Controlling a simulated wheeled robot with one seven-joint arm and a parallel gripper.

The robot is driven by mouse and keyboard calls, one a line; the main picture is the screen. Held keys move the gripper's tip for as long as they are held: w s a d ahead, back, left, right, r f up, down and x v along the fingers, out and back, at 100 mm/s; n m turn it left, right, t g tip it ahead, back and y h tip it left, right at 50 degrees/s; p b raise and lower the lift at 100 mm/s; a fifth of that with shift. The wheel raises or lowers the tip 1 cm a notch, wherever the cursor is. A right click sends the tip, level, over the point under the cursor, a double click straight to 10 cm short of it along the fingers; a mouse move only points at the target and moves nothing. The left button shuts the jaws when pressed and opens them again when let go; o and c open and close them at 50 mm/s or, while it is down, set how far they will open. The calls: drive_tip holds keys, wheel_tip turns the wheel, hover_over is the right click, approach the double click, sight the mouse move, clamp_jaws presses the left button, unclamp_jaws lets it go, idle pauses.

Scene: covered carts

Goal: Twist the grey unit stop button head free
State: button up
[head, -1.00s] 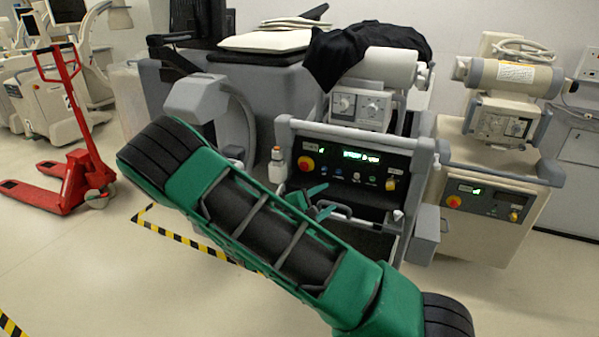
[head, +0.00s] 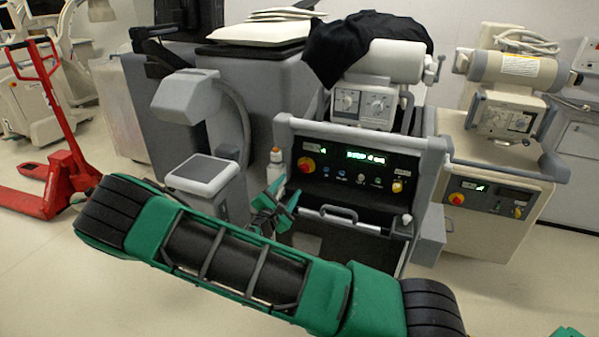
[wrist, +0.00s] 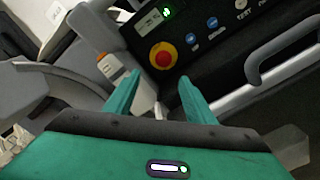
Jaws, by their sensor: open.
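The grey unit (head: 290,131) stands in the middle of the head view, with a black control panel. Its stop button (head: 306,164) has a red head on a yellow base at the panel's left end. In the wrist view the stop button (wrist: 163,57) shows just beyond the fingertips, roughly between them, and nothing touches it. My gripper (head: 279,203) is below and left of the button in the head view. Its green fingers (wrist: 160,77) are open and empty in the wrist view.
A bottle with an orange cap (head: 275,165) stands left of the panel; it also shows beside my left finger (wrist: 110,68). A grey handle bar (wrist: 275,55) lies to the right. A beige unit (head: 490,225) has another red button (head: 456,199). A red pallet jack (head: 62,165) stands left.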

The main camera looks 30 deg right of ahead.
sight(303, 170)
drive_tip(key=x, duration=1)
drive_tip(key=shift+s+d, duration=0.1)
drive_tip(key=shift+d, duration=0.45)
